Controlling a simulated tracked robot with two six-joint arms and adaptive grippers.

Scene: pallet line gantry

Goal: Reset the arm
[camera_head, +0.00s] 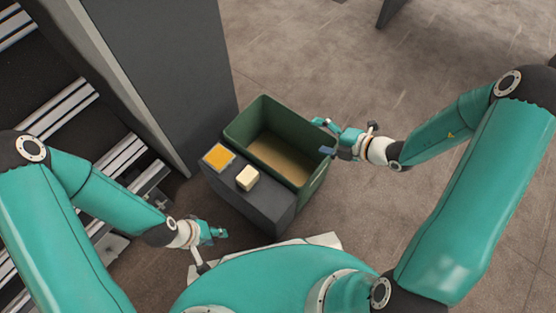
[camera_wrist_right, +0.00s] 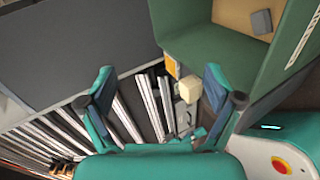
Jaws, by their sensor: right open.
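My right gripper (camera_head: 323,136) is at the right rim of the green crate (camera_head: 311,190). In the right wrist view its two fingers (camera_wrist_right: 160,82) are wide apart with nothing held between them. My left gripper (camera_head: 220,233) hangs low, in front and left of the grey stand (camera_head: 262,215). It is small in the head view, and I cannot tell whether its fingers are apart.
A cream block (camera_head: 247,178) and an orange-yellow square (camera_head: 218,156) are on the grey stand beside the crate. A small grey piece (camera_wrist_right: 262,22) lies on the crate's tan floor. A dark column (camera_head: 165,75) stands behind left, near metal roller rails (camera_head: 60,110). Floor at right is open.

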